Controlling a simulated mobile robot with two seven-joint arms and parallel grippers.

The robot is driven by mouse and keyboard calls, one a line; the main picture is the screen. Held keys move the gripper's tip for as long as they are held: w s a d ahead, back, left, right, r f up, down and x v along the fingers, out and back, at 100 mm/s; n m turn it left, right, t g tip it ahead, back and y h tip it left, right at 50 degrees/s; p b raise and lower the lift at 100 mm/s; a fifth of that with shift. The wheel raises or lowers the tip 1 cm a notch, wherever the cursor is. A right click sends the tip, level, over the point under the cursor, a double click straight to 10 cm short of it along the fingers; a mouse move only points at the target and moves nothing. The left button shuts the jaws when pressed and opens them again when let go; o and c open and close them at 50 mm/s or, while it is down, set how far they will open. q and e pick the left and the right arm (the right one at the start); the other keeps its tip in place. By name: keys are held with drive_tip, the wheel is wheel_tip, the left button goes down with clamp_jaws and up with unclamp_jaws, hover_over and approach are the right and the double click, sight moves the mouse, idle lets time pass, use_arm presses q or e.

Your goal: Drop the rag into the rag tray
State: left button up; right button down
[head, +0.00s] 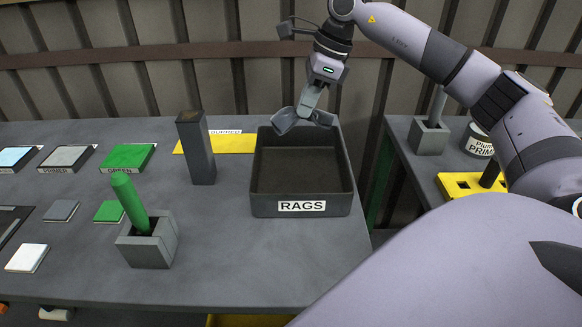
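The rag tray (301,207) is a dark grey open box labelled RAGS, standing near the right end of the main table. My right gripper (306,110) is above the tray's back edge, pointing down. It is shut on a grey-blue rag (286,121), which hangs in folds on both sides of the fingers. The rag overlaps the tray's back rim in the picture; I cannot tell whether it touches. The visible tray floor is empty. My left gripper is not in view.
A tall grey post (196,150) stands left of the tray. A grey holder (148,243) with a green stick is nearer the front. A yellow mat (230,143) lies behind the post. A second table (402,133) is at the right, across a gap.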

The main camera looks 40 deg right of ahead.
wheel_tip(320, 180, down, 6)
drive_tip(key=b, duration=0.5)
drive_tip(key=shift+s+b, duration=0.1)
drive_tip(key=shift+b, duration=0.25)
unclamp_jaws()
idle(0.4)
wheel_tip(320, 180, up, 6)
drive_tip(key=g+h+p, duration=0.1)
drive_tip(key=p, duration=0.8)
drive_tip(key=shift+s+d+g+h+p, duration=0.3)
drive_tip(key=shift+s+d+h, duration=0.1)
drive_tip(key=shift+d, duration=0.05)
